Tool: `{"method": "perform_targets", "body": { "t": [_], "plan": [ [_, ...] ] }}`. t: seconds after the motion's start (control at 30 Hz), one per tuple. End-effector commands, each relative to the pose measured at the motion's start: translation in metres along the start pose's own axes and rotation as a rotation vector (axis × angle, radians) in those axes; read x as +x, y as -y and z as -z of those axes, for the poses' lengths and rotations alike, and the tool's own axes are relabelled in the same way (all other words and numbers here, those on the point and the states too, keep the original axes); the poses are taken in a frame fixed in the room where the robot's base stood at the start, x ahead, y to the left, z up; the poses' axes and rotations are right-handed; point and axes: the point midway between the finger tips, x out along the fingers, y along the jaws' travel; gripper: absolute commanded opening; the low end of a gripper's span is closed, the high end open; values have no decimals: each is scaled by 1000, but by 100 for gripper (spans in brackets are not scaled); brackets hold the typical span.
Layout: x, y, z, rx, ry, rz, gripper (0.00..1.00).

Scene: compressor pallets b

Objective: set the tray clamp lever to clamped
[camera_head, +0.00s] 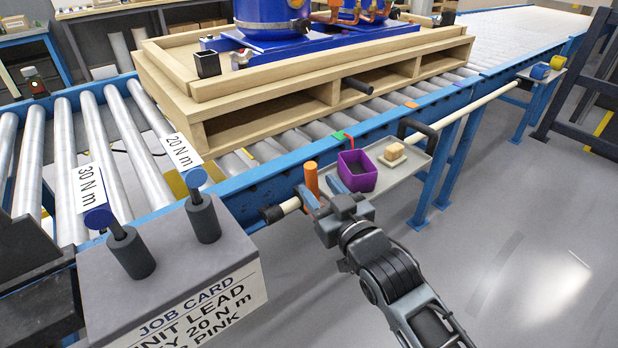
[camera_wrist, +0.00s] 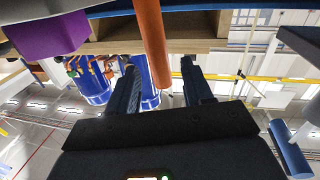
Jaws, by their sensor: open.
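The tray clamp lever is most likely the orange bar (camera_head: 312,178), which stands roughly upright at the left end of the grey tray (camera_head: 418,160). My gripper (camera_head: 319,193) is at this bar with its jaws open. The foot of the bar is partly hidden by my gripper in the head view.
The tray holds a purple bin (camera_head: 357,171), right beside the bar, and a tan block (camera_head: 395,151). A black handle (camera_head: 417,128) rises behind them. A cream rail (camera_head: 480,104) runs along the blue conveyor. A grey job-card stand (camera_head: 175,262) is at left.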

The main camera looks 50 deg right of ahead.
Motion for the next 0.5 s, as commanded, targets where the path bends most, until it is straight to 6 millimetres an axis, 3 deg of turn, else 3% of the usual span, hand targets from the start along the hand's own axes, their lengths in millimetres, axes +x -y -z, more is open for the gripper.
{"method": "perform_targets", "body": {
  "t": [0.2,0.5],
  "plan": [
    [30,0,1,0,-1,0,50],
    [44,0,0,0,1,0,50]
  ]
}}
